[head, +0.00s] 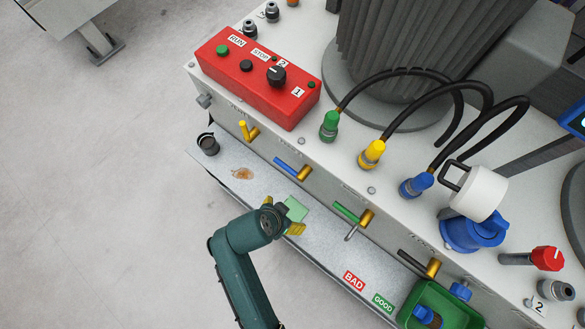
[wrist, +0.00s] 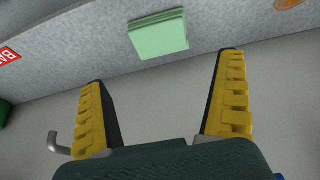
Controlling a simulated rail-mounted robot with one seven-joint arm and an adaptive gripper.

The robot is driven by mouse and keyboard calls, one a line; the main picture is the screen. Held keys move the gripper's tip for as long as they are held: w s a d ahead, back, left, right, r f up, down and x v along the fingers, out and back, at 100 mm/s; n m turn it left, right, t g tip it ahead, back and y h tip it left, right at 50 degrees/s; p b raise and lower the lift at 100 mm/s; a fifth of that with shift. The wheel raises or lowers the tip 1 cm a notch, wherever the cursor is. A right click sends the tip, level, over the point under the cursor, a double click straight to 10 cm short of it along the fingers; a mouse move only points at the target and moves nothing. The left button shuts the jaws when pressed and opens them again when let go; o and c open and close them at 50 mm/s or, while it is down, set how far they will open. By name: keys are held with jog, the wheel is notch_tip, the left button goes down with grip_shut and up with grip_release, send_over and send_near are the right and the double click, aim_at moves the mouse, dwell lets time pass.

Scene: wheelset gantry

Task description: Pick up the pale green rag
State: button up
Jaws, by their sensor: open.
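The pale green rag (head: 296,210) lies folded flat on the grey metal shelf (head: 262,205) below the machine's front face. In the wrist view the rag (wrist: 158,34) is near the top, beyond the fingertips and between their lines. My gripper (head: 281,219) is just beside the rag in the head view and covers part of its near side. In the wrist view my gripper (wrist: 162,66) is open, with yellow ridged fingers wide apart and nothing between them.
Valve levers with yellow (head: 249,131), blue (head: 286,166) and green (head: 346,212) handles stick out above the shelf. A black cup (head: 208,144) and a brown stain (head: 243,174) are to the left. BAD (head: 354,281) and GOOD (head: 383,302) labels and a green bin (head: 462,312) are to the right.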

aim_at(291, 212)
jog(key=b+x, duration=0.2)
jog(key=x, duration=0.4)
jog(key=shift+f, duration=0.15)
jog(key=f+b, duration=0.4)
jog(key=f, duration=0.1)
jog(key=shift+w+d, duration=0.15)
jog(key=shift+w, duration=0.2)
jog(key=shift+w+d+f, duration=0.1)
jog(key=shift+w, duration=0.05)
jog(key=c, duration=0.8)
